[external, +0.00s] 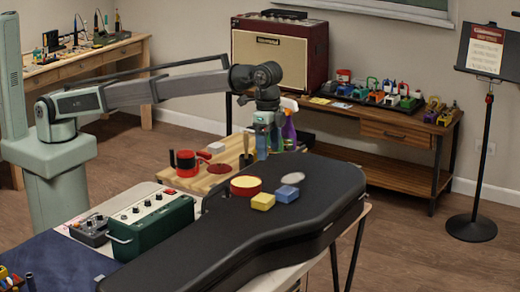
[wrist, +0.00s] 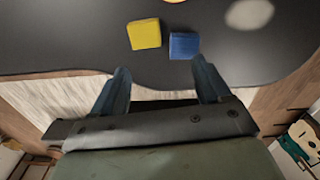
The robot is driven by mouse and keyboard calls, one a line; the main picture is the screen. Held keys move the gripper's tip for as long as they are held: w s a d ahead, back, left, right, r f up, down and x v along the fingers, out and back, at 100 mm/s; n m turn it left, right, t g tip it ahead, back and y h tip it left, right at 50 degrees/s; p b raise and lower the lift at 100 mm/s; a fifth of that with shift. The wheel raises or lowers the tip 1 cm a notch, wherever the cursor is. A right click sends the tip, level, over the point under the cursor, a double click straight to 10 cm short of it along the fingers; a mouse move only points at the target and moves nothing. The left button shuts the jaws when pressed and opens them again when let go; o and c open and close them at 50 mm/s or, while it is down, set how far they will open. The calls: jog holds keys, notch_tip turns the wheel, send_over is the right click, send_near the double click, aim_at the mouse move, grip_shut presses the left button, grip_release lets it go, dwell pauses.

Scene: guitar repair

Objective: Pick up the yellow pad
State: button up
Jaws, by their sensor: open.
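The yellow pad (external: 263,201) is a small block lying on top of the black guitar case (external: 240,239). It also shows in the wrist view (wrist: 144,34), beyond my fingertips and a little left of the middle between them. A blue block (external: 287,194) lies just beside it, and in the wrist view the blue block (wrist: 184,45) is on its right with a small gap. My gripper (external: 268,155) is open and empty, over the far side of the case and apart from the pad. In the wrist view my two fingers (wrist: 162,82) are spread wide.
A pale oval patch (external: 340,179) marks the case. A red mug (external: 188,162) and spray bottle (external: 289,128) stand on the wooden table behind. A green amplifier box (external: 153,225) stands left of the case.

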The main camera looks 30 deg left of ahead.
aim_at(263, 198)
jog(key=shift+m, duration=0.4)
jog(key=s+f, duration=0.1)
jog(key=f, duration=0.3)
jog(key=s+f, duration=0.1)
jog(key=f, duration=0.4)
jog(key=s+f, duration=0.1)
jog(key=f, duration=0.3)
jog(key=shift+d+f, duration=0.1)
jog(key=shift+f, duration=0.25)
jog(key=c, duration=0.8)
jog(key=shift+r, duration=0.1)
